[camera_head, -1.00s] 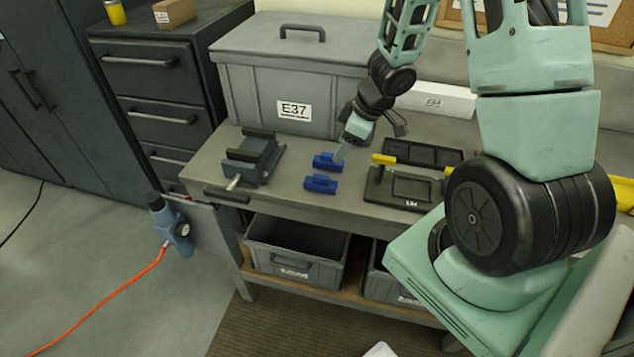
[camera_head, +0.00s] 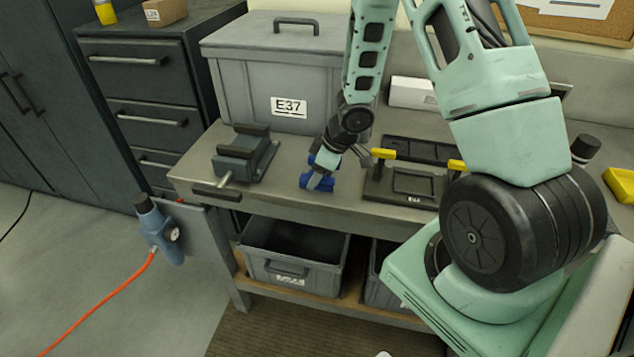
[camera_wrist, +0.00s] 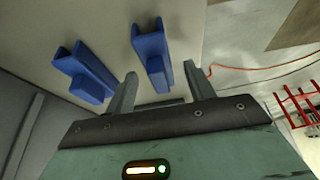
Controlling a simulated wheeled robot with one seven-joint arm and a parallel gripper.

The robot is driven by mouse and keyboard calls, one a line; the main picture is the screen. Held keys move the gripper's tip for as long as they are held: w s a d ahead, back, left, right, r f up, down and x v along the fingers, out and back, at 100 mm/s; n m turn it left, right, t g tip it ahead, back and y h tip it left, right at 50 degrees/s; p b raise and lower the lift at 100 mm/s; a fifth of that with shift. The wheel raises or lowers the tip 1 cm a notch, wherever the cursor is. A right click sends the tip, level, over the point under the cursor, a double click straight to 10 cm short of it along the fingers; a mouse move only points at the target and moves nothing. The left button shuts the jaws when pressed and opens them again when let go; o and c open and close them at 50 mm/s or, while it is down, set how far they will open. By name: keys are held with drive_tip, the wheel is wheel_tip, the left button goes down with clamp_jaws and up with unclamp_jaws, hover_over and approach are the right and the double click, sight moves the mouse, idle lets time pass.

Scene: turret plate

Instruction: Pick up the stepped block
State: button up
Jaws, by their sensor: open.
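Two blue blocks with raised steps lie on the grey workbench; I cannot tell which one the task calls the stepped block. The front blue block (camera_head: 326,185) is nearer the bench's front edge, and the rear blue block (camera_head: 312,159) is partly hidden behind my gripper. My gripper (camera_head: 322,176) is open and points down over the front block. In the wrist view, the front block (camera_wrist: 152,57) shows between and beyond the open fingertips of my gripper (camera_wrist: 162,76). The rear block (camera_wrist: 84,72) lies outside the left finger. Whether the fingers touch the front block is not clear.
A grey vise-like fixture (camera_head: 244,158) stands left of the blocks. A large lidded grey box E37 (camera_head: 250,85) is behind. A black tray with yellow handles (camera_head: 405,187) lies close on the right. The bench's front edge (camera_head: 280,212) is near.

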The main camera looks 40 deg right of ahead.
drive_tip(key=c, duration=1.1)
drive_tip(key=shift+o, duration=0.2)
